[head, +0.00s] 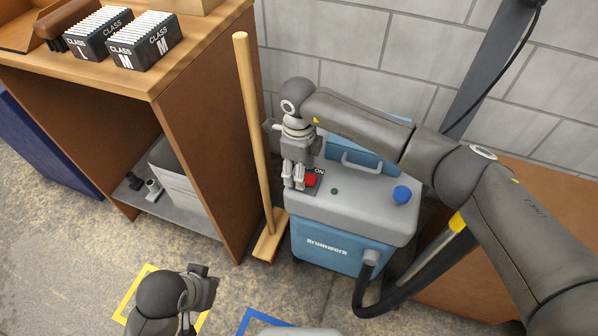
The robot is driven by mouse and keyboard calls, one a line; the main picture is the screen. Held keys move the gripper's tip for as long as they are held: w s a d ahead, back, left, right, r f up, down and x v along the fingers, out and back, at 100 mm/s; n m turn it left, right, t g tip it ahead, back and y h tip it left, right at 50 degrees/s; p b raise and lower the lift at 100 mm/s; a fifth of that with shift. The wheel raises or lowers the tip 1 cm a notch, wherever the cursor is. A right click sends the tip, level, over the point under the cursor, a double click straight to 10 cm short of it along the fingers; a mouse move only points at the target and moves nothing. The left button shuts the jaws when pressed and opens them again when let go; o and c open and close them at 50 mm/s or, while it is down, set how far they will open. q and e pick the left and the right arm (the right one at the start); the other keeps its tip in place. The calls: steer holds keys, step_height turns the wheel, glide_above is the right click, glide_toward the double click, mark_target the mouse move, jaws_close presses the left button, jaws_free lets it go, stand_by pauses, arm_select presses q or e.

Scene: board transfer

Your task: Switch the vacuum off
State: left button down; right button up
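The vacuum (328,257) is a blue box with a grey top, standing on the floor by the wall. On its top are a red switch (311,180) with an "ON" label beside it, a small green light (334,191) and a blue knob (402,195). My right gripper (293,184) points down at the left of the red switch, its fingers close together. I cannot tell whether it touches the switch, and it partly covers the switch plate. My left gripper (188,330) is at the bottom left, away from the vacuum; its fingers are mostly cut off.
A wooden cabinet (200,130) stands left of the vacuum, with two "CLASS" filter boxes (143,40) on top. A broom (253,120) leans between cabinet and vacuum. A black hose (372,309) runs from the vacuum's front. Yellow and blue floor markings lie in front.

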step_height(320, 180, up, 10)
steer(key=shift+r, duration=0.2)
stand_by(0.5)
